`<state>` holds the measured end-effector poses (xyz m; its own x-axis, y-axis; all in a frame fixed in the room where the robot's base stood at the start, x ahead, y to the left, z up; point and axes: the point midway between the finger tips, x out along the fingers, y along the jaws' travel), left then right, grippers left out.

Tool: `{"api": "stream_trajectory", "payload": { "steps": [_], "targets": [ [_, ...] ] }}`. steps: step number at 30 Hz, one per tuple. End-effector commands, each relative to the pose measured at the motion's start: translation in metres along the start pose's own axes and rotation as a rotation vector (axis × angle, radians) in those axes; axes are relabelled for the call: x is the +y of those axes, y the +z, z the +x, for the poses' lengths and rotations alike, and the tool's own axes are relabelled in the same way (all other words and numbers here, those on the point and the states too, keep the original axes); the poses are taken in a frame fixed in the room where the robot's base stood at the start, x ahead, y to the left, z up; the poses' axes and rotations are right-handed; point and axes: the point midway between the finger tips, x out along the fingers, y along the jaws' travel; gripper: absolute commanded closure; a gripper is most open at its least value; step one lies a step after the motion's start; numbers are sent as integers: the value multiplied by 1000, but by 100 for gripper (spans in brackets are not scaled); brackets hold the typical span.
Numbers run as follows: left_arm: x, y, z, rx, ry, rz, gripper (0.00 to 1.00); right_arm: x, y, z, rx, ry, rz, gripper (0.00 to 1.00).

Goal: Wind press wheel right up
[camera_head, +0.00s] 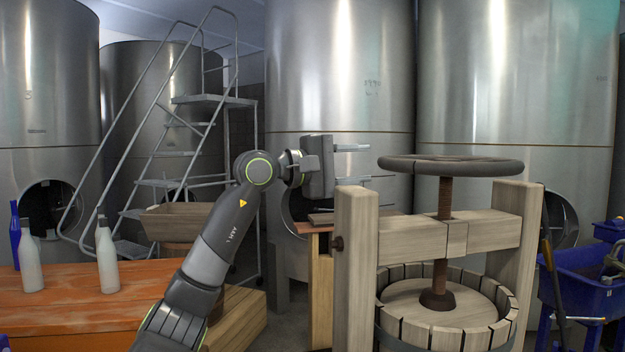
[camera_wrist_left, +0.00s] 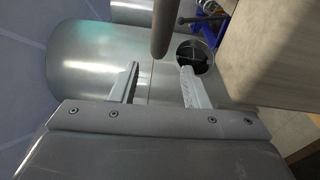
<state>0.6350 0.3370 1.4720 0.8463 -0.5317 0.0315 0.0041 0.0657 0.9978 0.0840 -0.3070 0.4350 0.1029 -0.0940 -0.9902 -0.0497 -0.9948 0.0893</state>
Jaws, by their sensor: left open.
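The press wheel (camera_head: 450,165) is a dark, flat ring on top of a rusty threaded screw (camera_head: 445,200). The screw passes through the wooden crossbeam (camera_head: 400,240) down to a round plate in the slatted basket (camera_head: 505,325). My left gripper (camera_head: 352,162) is open and empty, to the left of the wheel at about its height, with its fingers pointing right. In the left wrist view the open fingers (camera_wrist_left: 160,85) have nothing between them, and part of the wheel rim (camera_wrist_left: 166,25) shows beyond their tips. My right gripper is in neither view.
An orange table (camera_head: 70,305) with several bottles (camera_head: 107,255) is at the left. A metal ladder (camera_head: 185,125) and steel tanks (camera_head: 340,70) stand behind. A blue bin (camera_head: 585,285) is at the right.

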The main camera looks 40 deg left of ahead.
Motion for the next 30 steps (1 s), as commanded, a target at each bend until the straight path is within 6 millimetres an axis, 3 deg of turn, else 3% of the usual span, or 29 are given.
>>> {"api": "stream_trajectory", "payload": {
  "steps": [9, 15, 21, 30],
  "targets": [
    [-4, -1, -56, 4, -2, 3, 58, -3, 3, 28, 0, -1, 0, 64],
    [-4, -1, -81, 3, -2, 1, 58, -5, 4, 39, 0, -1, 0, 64],
    [-2, 0, -94, 0, -2, 0, 58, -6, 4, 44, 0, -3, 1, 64],
    [-1, 1, -95, -2, -2, -1, 58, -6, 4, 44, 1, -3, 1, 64]
  ]
}}
